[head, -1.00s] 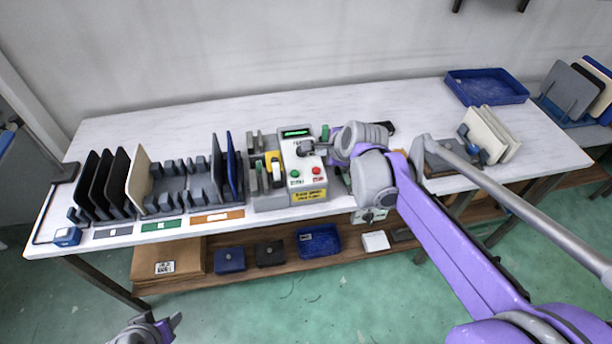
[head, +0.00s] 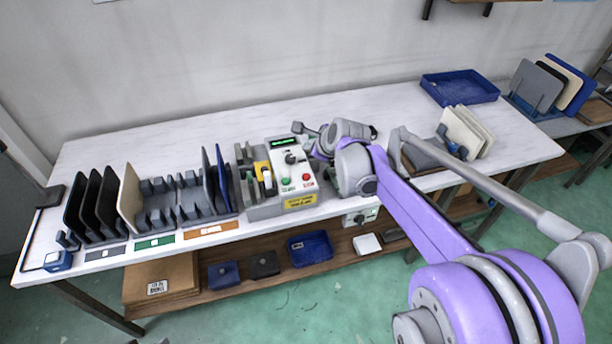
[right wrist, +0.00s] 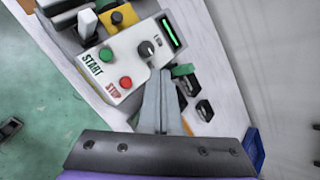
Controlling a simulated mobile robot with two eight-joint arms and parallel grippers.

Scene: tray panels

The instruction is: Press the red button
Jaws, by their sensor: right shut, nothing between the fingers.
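The red button (head: 306,177) is on the white sloped panel of the control box (head: 299,200), at its lower right. In the right wrist view the red button (right wrist: 125,82) sits above the word STOP, uncovered. My right gripper (head: 300,128) is shut and empty. In the right wrist view its fingertips (right wrist: 163,74) lie over the panel's right side, close to the black knob (right wrist: 148,48) and right of the red button. They look apart from the button; their height above the panel is unclear. My left gripper is not in view.
A green button (head: 285,181) is left of the red one, and a green display (head: 283,142) is lit. A yellow part (head: 263,172) and a rack of upright panels (head: 130,190) stand to the left. A blue tray (head: 460,88) sits at back right.

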